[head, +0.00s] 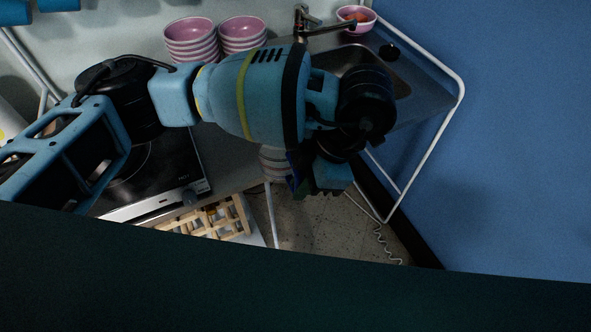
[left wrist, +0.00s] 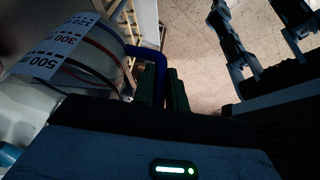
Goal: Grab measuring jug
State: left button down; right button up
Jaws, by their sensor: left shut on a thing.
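The measuring jug (left wrist: 103,42) is clear, with a white scale label reading 500 and 300 and a blue handle. It fills the upper left of the left wrist view, tilted in the picture. My left gripper (left wrist: 165,90) is shut on the jug's blue handle, with dark green fingers around it. In the head view my left gripper (head: 302,180) hangs in front of the counter's edge. The jug (head: 273,164) shows just left of it, partly hidden by my arm. My right gripper is not in the head view.
A hob (head: 160,165) is on the counter at left, with a dark pot (head: 130,95) on it. Stacked pink bowls (head: 190,42) stand behind. A sink (head: 360,60) is at the right. A wooden rack (head: 215,218) sits below the counter. Speckled floor (head: 340,235) is open below.

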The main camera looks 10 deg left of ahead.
pick_arm(q)
jog(key=shift+s+d+r, duration=0.1)
jog(key=shift+s+d, duration=0.35)
jog(key=shift+s, duration=0.15)
